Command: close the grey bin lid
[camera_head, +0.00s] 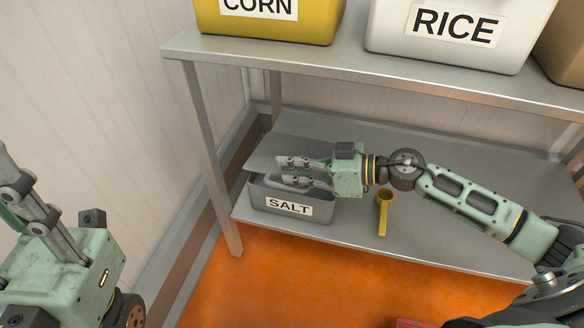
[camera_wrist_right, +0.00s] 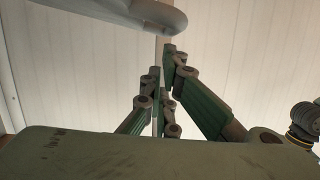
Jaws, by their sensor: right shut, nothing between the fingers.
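The grey bin (camera_head: 262,199), labelled SALT, stands on the lower shelf. Its pale grey lid (camera_head: 261,163) shows above the bin's left part, raised off the rim and tilted. My right gripper (camera_head: 281,171) reaches in from the right across the top of the bin, close to the lid; its fingers hide part of the opening. I cannot tell whether they touch the lid. It is shut and empty, and its fingers (camera_wrist_right: 164,75) also show in the right wrist view. My left gripper (camera_head: 18,195) is at the far left, away from the bin, its fingertips cut off by the frame.
A yellow scoop (camera_head: 383,212) lies on the lower shelf (camera_head: 440,222) right of the bin, below my right arm. The upper shelf (camera_head: 400,78) passes above, holding a yellow CORN bin (camera_head: 270,25) and a white RICE bin (camera_head: 450,38). A shelf post (camera_head: 212,160) stands left of the grey bin.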

